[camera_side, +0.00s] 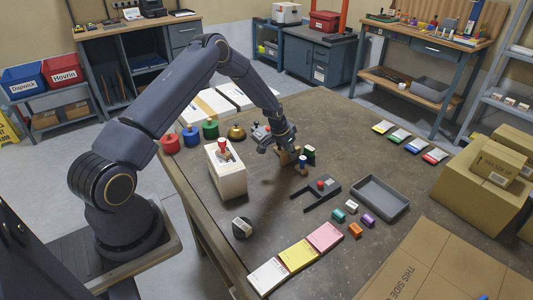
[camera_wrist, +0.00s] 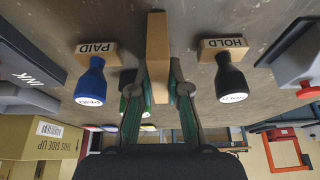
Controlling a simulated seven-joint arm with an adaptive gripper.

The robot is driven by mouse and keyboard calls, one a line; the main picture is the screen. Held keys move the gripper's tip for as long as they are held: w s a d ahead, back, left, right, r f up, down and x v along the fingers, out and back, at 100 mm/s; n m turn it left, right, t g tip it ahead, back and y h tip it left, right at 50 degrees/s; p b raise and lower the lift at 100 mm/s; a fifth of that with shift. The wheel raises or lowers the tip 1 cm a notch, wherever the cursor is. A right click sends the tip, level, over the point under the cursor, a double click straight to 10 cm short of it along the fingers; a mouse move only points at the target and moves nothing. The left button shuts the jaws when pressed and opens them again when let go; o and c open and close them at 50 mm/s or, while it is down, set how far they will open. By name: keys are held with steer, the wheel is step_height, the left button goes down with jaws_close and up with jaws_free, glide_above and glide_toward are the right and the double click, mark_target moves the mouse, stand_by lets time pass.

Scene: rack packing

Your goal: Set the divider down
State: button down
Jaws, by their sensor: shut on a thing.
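The divider, a flat tan wooden piece (camera_wrist: 158,45), is pinched between the fingertips of my gripper (camera_wrist: 159,90) in the wrist view. In the side view my gripper (camera_side: 286,148) points down over the middle of the table, with the tan divider (camera_side: 285,158) partly hidden below it. A blue stamp marked PAID (camera_wrist: 90,82) is left of the divider in the wrist view, and a black stamp marked HOLD (camera_wrist: 231,80) is right of it, both apart from the fingers. A green handle is partly hidden behind the fingers. I cannot tell whether the divider touches the table.
A white box (camera_side: 229,180) with a red-handled stamp stands left of my gripper. A dark tool with a red knob (camera_side: 320,184) and an empty grey tray (camera_side: 381,198) lie right. Several small coloured blocks and paper pads lie nearer. Bare table (camera_side: 350,130) extends behind right.

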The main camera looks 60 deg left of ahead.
steer(key=shift+f, duration=0.1)
steer(key=c, duration=1.1)
jaws_free()
steer(key=shift+c, duration=0.2)
